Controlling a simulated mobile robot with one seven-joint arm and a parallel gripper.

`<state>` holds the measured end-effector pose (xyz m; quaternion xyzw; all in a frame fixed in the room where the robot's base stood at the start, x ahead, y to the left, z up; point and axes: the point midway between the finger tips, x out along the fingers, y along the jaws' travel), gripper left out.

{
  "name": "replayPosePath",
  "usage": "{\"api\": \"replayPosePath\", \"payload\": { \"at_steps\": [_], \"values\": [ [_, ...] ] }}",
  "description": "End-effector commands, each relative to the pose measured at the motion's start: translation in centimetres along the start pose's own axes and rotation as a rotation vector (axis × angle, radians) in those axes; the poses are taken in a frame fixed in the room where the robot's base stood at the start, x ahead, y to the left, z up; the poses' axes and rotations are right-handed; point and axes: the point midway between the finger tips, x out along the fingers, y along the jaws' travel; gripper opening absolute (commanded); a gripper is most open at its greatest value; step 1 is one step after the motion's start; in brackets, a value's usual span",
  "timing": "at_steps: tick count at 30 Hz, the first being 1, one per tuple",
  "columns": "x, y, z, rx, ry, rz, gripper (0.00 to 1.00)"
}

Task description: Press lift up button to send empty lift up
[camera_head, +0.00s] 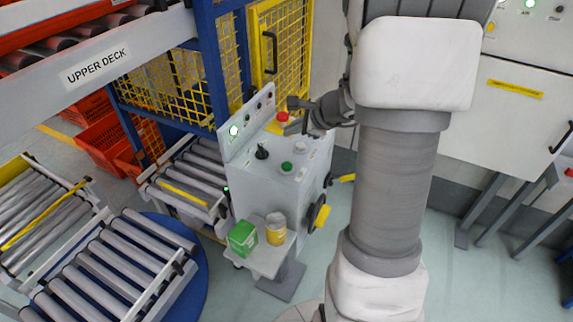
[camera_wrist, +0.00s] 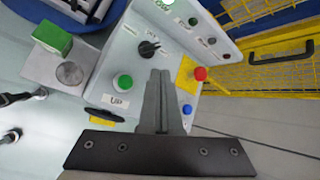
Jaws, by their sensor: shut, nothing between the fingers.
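The control box (camera_head: 250,190) has a sloped light-grey top with several controls. A blue button (camera_wrist: 187,109) is right of the fingers. The lift (camera_head: 222,60) is a blue frame with yellow mesh.
A black selector knob (camera_wrist: 148,48) stands close to my fingertips. A small shelf holds a green box (camera_head: 242,238) and a yellow-white can (camera_head: 276,229). Roller conveyors (camera_head: 120,265) lie left, orange totes (camera_head: 100,140) behind them. A grey cabinet (camera_head: 525,100) stands right.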

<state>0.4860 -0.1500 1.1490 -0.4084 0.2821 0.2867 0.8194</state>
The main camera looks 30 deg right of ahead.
Motion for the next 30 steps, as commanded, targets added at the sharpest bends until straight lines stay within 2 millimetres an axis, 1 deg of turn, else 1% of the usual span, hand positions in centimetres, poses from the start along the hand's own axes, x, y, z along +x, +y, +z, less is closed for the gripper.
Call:
{"api": "replayPosePath", "payload": {
  "at_steps": [8,18,21,25,30],
  "values": [
    [1.6,1.2,-1.1,0.000,0.000,0.001,0.00],
    [5.0,3.7,-3.6,0.000,0.000,0.001,0.00],
    [5.6,4.1,-4.1,0.000,0.000,0.001,0.00],
    [6.1,4.4,-4.4,-0.001,0.000,0.000,0.00],
    [6.1,4.5,-4.4,-0.001,0.000,0.000,0.00]
  ]
}}
